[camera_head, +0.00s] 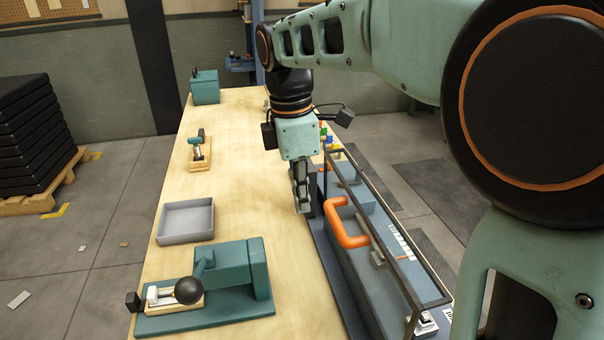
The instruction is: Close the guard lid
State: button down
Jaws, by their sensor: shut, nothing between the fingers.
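The guard lid (374,188) is a dark-framed, see-through panel along the long blue-grey machine (345,285) on the right side of the bench. An orange handle (346,226) is fixed to it. The lid's frame seems raised above the machine bed, but its exact angle is hard to tell. My gripper (303,207) points down just left of the handle and the machine's near-left edge. Its fingers are together and empty, apart from the handle in the picture. A dark block sits behind the fingers and is partly hidden by them.
A grey tray (187,238) and a green press with a black ball knob (232,275) stand on the left of the wooden bench (237,190). A small clamp tool (199,150) and a green box (205,87) are farther back. The bench middle is clear.

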jog(key=d+f, duration=0.1)
jog(key=d, duration=0.1)
jog(key=w+d+f, duration=0.1)
jog(key=d+f, duration=0.1)
jog(key=shift+w+f, duration=0.1)
jog(key=shift+f, duration=0.2)
jog(key=shift+d+p, duration=0.1)
jog(key=shift+p, duration=0.2)
